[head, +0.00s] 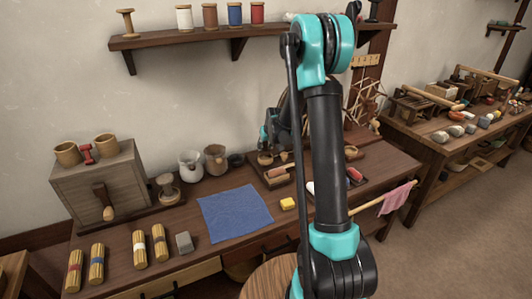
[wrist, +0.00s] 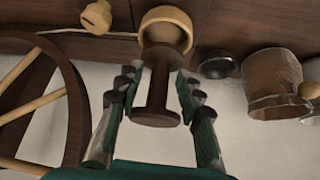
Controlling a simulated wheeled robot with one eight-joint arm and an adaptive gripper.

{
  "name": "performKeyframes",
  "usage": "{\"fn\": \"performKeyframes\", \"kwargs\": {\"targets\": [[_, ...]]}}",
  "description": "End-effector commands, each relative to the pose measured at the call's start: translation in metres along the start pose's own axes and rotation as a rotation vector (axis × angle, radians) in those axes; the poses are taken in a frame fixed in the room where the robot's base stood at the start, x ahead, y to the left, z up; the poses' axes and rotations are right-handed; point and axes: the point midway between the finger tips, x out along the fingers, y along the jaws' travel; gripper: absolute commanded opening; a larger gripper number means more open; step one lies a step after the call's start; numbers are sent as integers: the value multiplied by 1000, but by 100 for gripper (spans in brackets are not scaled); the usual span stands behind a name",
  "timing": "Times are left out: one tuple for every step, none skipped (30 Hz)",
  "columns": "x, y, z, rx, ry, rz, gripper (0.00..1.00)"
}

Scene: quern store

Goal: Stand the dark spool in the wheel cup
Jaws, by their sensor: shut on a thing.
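The dark spool (wrist: 157,100) is between the fingers of my gripper (wrist: 158,82) in the wrist view, with its wide round flange toward the camera. Beyond it is a pale wooden cup (wrist: 166,18), whose opening faces the spool. The spool's far end overlaps the cup's rim in the picture; I cannot tell whether it is inside or only in front. In the head view my gripper (head: 268,134) is low over the back of the table, partly hidden by my arm. The spool cannot be made out there.
A spoked wheel (wrist: 38,100) stands close on the left in the wrist view. A small black bowl (wrist: 216,66) and a glassy jug (wrist: 273,82) are on the right.

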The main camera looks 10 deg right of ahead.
Motion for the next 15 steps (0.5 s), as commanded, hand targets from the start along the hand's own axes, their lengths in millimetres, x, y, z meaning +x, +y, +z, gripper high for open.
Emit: {"fn": "performKeyframes", "kwargs": {"targets": [[4, 0, 3, 0, 0, 0, 7], [7, 0, 4, 0, 0, 0, 7], [12, 0, 7, 0, 0, 0, 7], [15, 0, 10, 0, 0, 0, 7], [19, 0, 12, 0, 0, 0, 7], [24, 0, 15, 0, 0, 0, 7], [26, 0, 17, 0, 0, 0, 7], [28, 0, 18, 0, 0, 0, 7], [29, 0, 19, 0, 0, 0, 7], [29, 0, 19, 0, 0, 0, 7], [29, 0, 19, 0, 0, 0, 7], [29, 0, 19, 0, 0, 0, 7], [29, 0, 19, 0, 0, 0, 7], [29, 0, 19, 0, 0, 0, 7], [29, 0, 19, 0, 0, 0, 7]]}}
